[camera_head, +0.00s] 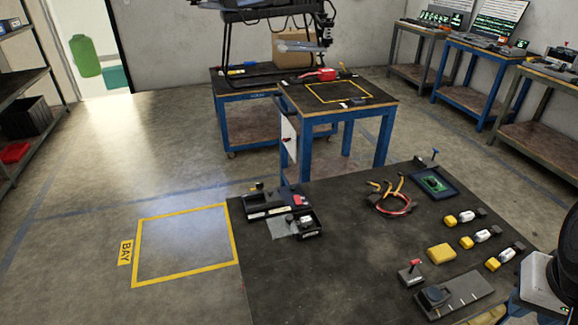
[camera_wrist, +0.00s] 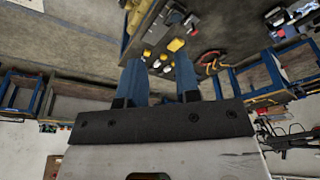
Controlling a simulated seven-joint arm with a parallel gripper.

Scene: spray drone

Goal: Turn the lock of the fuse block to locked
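I cannot tell for certain which part on the dark workbench (camera_head: 345,262) is the fuse block. A black unit with a red part (camera_head: 275,203) lies near its left edge, with a smaller black box (camera_head: 300,227) in front. A small grey base with a red-topped lever (camera_head: 411,272) stands near the front right. The lock's position is too small to read. My gripper (camera_wrist: 159,78) shows in the wrist view with its two blue fingers apart and nothing between them. The bench parts lie well beyond the fingertips, so it touches none of them.
Several yellow, white and black parts (camera_head: 482,238), a yellow block (camera_head: 441,252), a grey and black device (camera_head: 455,295), red cables (camera_head: 390,200) and a framed green board (camera_head: 435,184) lie on the bench. Its middle is clear. A yellow-outlined bay (camera_head: 186,210) marks the floor at left.

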